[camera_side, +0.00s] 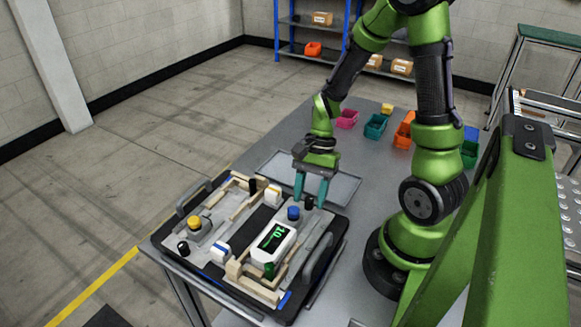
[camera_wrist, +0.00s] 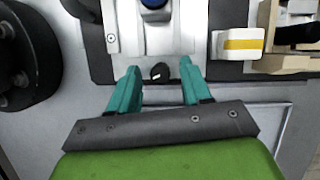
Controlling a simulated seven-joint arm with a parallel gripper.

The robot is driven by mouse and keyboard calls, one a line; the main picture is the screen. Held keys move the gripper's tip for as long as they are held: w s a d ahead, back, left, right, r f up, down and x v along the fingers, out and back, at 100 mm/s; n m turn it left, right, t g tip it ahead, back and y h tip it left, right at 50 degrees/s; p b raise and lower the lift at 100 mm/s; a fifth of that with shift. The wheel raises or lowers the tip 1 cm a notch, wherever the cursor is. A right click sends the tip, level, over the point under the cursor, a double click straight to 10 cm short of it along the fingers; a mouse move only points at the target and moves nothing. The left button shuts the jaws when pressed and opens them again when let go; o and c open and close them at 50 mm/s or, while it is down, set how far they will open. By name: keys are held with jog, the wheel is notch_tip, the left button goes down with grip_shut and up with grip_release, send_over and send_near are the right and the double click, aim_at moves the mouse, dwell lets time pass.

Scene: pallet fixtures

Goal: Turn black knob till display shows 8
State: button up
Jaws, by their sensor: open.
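The black knob (camera_side: 308,203) is small and round and sits near the back edge of the fixture, beside a blue button (camera_side: 293,213). In the wrist view the knob (camera_wrist: 160,72) shows a white pointer mark, and the blue button (camera_wrist: 153,5) is cut by the top edge. The white display box (camera_side: 273,243) carries a dark screen with green figures that read 10. My gripper (camera_side: 311,193) points down over the knob, with teal fingers. In the wrist view my gripper (camera_wrist: 159,70) is open, one finger on each side of the knob, with gaps showing.
The black pallet (camera_side: 318,262) also holds a yellow button (camera_side: 194,222), wooden rails and white blocks with yellow (camera_side: 273,196) and blue stripes. A flat grey tray (camera_side: 343,188) lies behind it. Coloured bins (camera_side: 375,126) stand farther back on the table.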

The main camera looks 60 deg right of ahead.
jog(key=shift+c, duration=0.3)
grip_shut()
jog(key=shift+n, duration=0.3)
jog(key=n+g, duration=0.1)
jog(key=n, duration=0.3)
jog(key=shift+w+g, duration=0.15)
jog(key=shift+g, duration=0.25)
jog(key=n+h, duration=0.1)
jog(key=n, duration=0.1)
jog(key=n+g+h, duration=0.1)
jog(key=n, duration=0.2)
jog(key=shift+w+a, duration=0.1)
jog(key=shift+n, duration=0.4)
jog(key=shift+o, duration=0.3)
grip_release()
